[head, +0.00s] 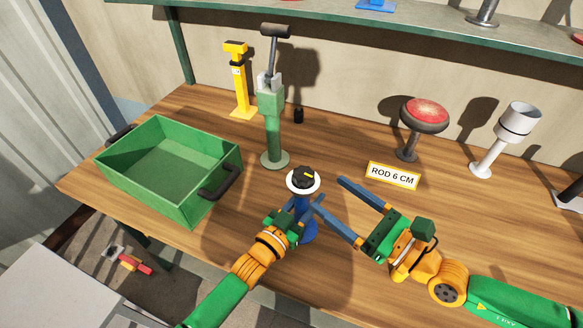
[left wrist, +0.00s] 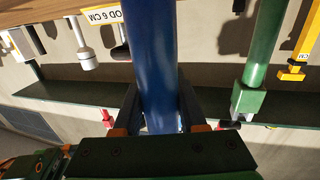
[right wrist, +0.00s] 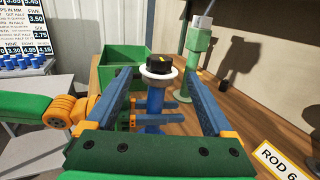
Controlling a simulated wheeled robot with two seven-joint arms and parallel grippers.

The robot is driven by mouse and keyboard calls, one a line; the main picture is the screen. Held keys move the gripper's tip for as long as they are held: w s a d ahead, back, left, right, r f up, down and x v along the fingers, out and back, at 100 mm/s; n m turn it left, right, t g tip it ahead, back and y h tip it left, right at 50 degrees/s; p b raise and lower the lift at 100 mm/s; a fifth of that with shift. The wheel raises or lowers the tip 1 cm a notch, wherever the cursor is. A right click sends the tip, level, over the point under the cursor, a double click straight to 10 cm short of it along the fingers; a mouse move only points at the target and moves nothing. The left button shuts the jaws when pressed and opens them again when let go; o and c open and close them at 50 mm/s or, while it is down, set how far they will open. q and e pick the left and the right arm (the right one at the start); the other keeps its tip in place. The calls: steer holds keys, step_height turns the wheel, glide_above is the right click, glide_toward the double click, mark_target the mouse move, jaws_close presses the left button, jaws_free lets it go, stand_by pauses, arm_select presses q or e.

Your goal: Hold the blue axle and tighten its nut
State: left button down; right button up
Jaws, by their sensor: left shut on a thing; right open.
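The blue axle (head: 309,231) stands upright on the wooden bench, with a white disc and a black nut (head: 303,177) with a yellow mark on top. My left gripper (head: 308,207) is shut on the axle's shaft below the disc. The blue shaft (left wrist: 152,60) fills the middle of the left wrist view between the fingers. My right gripper (head: 348,208) is open and empty, to the right of the axle. In the right wrist view the nut (right wrist: 158,66) and white disc appear beyond and between the open fingers, apart from them.
A green tray (head: 222,160) with dark handles stands left. A green post tool (head: 270,120) and a yellow stand (head: 239,85) are behind. A "ROD 6 CM" sign (head: 393,176), a red-topped stand (head: 424,115) and a white lamp-like stand (head: 510,130) are right.

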mark_target(299, 166)
steer(key=shift+f, duration=0.4)
steer(key=x, duration=1.1)
steer(key=shift+a, duration=0.25)
steer(key=shift+w+f, duration=0.15)
steer(key=shift+c, duration=0.3)
jaws_close()
steer(key=c, duration=1.3)
jaws_free()
steer(key=shift+w+r+m+t+h, duration=0.2)
steer(key=shift+m+t+h, duration=0.2)
steer(key=shift+m+h, duration=0.15)
steer(key=shift+d+f+m+t+h, duration=0.15)
steer(key=shift+d+m+t+h, duration=0.05)
steer(key=shift+m+t+h, duration=0.6)
steer(key=shift+w+d+m+t+h, duration=0.1)
steer(key=shift+d+m+t+h, duration=0.1)
steer(key=shift+m+t+h, duration=0.55)
steer(key=shift+w+d+m+t+h, duration=0.2)
steer(key=shift+m+h, duration=0.3)
steer(key=shift+h, duration=0.6)
steer(key=shift+w+d+m+t+h, duration=0.15)
steer(key=shift+m+t+h, duration=0.4)
steer(key=shift+h, duration=0.35)
jaws_close()
steer(key=shift+s, duration=0.1)
